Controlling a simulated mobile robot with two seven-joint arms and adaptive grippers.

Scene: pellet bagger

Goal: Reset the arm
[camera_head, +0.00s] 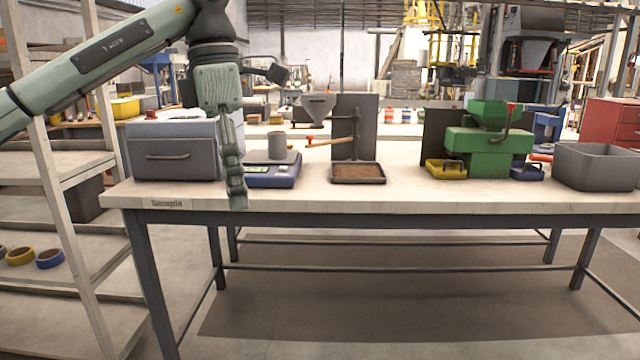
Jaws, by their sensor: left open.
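My left arm comes in from the upper left, and its gripper (236,188) hangs pointing down in front of the workbench's (330,200) left part. The fingers are seen edge-on and nothing shows between them; the gripper is open. It partly covers the blue scale (272,172) and the right side of a grey drawer box (172,160). A grey cup (277,147) stands on the scale. My right gripper is not in view.
A funnel stand (345,130), a tray of brown pellets (358,173), a green machine (488,140), a yellow tray (445,169) and a grey bin (598,166) stand on the bench. White shelves (60,165) are at the left. The bench's front strip is mostly clear.

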